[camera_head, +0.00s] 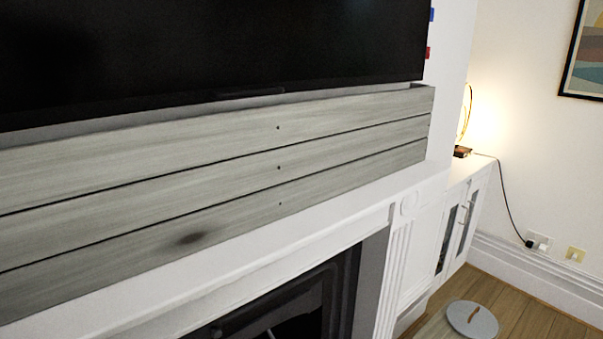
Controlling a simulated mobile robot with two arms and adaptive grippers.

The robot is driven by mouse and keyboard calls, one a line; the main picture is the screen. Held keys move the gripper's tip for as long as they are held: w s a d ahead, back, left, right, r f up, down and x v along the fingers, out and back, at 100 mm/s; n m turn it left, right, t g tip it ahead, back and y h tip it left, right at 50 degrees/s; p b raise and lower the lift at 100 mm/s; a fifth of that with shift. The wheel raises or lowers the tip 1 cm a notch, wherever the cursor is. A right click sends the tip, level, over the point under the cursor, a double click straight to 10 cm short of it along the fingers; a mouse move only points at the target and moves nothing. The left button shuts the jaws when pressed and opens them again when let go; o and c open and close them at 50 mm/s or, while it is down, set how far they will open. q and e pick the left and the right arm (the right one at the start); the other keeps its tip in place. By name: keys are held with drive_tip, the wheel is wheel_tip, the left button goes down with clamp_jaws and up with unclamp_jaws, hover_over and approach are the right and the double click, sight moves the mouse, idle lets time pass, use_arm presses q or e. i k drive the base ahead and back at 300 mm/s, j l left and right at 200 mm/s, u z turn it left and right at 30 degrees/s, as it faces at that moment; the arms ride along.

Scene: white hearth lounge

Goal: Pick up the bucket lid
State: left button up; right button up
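A round grey lid (472,320) with a brown handle on its top shows at the bottom right of the head view. It is low down near the wooden floor, to the right of the fireplace. What it rests on is cut off or unclear. No bucket can be made out. Neither of my grippers is in view.
A white fireplace mantel (330,215) with grey wooden boards (200,190) and a large black TV (210,45) fills the left. A white cabinet (462,215) with a lit lamp (465,115) stands right of it. Wooden floor (535,315) lies open at the lower right.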

sight(474, 322)
drive_tip(key=z, duration=1.35)
drive_tip(key=i+l+u, duration=0.2)
drive_tip(key=u, duration=0.3)
drive_tip(key=i+l+u, duration=0.45)
drive_tip(key=k+j, duration=0.1)
